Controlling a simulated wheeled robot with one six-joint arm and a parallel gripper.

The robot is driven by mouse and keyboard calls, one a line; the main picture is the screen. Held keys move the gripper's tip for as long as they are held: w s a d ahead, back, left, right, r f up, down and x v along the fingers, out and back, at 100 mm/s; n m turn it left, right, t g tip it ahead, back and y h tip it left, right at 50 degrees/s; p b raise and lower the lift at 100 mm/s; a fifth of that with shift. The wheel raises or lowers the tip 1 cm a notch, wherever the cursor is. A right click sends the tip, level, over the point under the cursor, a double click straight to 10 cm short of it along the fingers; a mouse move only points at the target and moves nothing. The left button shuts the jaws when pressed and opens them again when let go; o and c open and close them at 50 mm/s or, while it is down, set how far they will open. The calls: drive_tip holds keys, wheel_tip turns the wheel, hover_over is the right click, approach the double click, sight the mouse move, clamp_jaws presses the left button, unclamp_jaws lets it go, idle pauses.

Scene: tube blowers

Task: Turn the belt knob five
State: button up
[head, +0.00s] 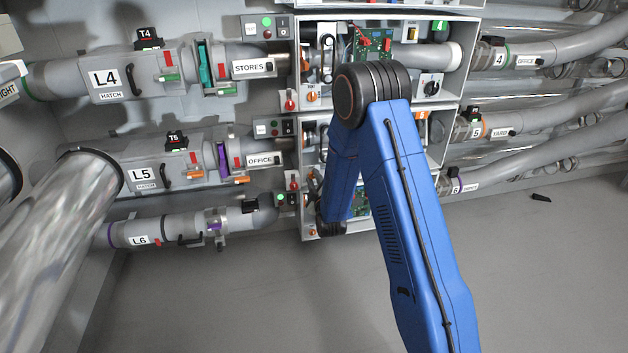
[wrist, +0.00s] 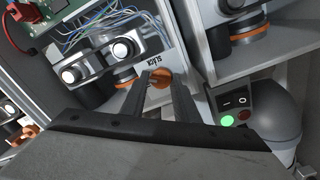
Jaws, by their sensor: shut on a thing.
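In the wrist view, an orange knob (wrist: 160,73) sits on a pale panel beside a printed label that reads like SLACK, seen upside down. The two dark fingers of my gripper (wrist: 163,80) are closed on the knob, one on each side. No line number shows beside the knob in this view. In the head view, my blue arm covers much of the middle cabinet (head: 451,128), in line with the L5 tube (head: 150,174). My gripper and the held knob are hidden there.
In the wrist view, a switch box (wrist: 234,103) with a lit green lamp stands right of the fingers. A divider wall (wrist: 201,45) stands close on the right.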

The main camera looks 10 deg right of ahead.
drive_tip(key=n, duration=0.6)
drive_tip(key=shift+s+a+f, duration=0.1)
drive_tip(key=shift+a+f, duration=0.1)
drive_tip(key=shift+f, duration=0.05)
drive_tip(key=shift+n, duration=0.3)
drive_tip(key=o, duration=0.8)
drive_tip(key=shift+c, duration=0.2)
drive_tip(key=shift+d+r, duration=0.1)
